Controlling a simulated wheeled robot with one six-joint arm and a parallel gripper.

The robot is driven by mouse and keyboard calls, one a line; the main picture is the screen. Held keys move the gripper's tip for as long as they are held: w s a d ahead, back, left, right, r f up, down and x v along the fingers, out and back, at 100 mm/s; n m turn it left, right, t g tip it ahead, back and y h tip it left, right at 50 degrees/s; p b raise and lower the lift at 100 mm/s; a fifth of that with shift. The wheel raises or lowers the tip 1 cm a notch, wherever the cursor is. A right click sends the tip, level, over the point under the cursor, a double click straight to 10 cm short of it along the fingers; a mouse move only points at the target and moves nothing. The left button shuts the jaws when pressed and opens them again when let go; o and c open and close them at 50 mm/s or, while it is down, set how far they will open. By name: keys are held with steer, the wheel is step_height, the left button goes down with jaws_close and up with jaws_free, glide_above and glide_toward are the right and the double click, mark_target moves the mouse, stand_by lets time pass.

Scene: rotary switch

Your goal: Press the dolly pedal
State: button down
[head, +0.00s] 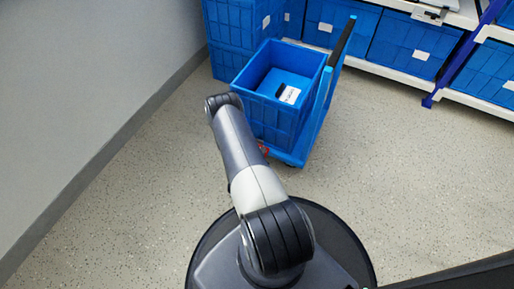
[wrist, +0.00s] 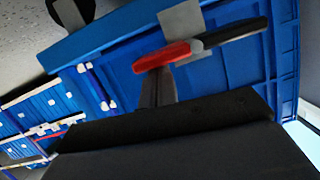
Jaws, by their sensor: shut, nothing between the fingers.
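The blue dolly (head: 288,157) stands on the floor and carries an open blue crate (head: 263,116). Its red pedal (head: 263,148) shows as a small patch just right of my arm in the head view. In the wrist view the red pedal (wrist: 166,55) is large, with a black bar (wrist: 232,36) to its right and a grey bracket (wrist: 181,20) behind it. My gripper (wrist: 158,80) is shut and empty, its tips right at the pedal in the picture. I cannot tell whether they touch. In the head view my arm hides the gripper.
More blue crates (head: 228,30) are stacked behind the dolly. Shelving with blue bins (head: 408,44) runs along the back, with a blue post (head: 462,55) at the right. A grey wall (head: 80,90) bounds the left. The floor (head: 390,150) right of the dolly is clear.

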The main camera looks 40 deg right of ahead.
steer(key=shift+s+f+m+b, duration=0.15)
steer(key=shift+f+m+b, duration=0.15)
steer(key=shift+f, duration=0.05)
steer(key=shift+d+f, duration=0.1)
stand_by(0.6)
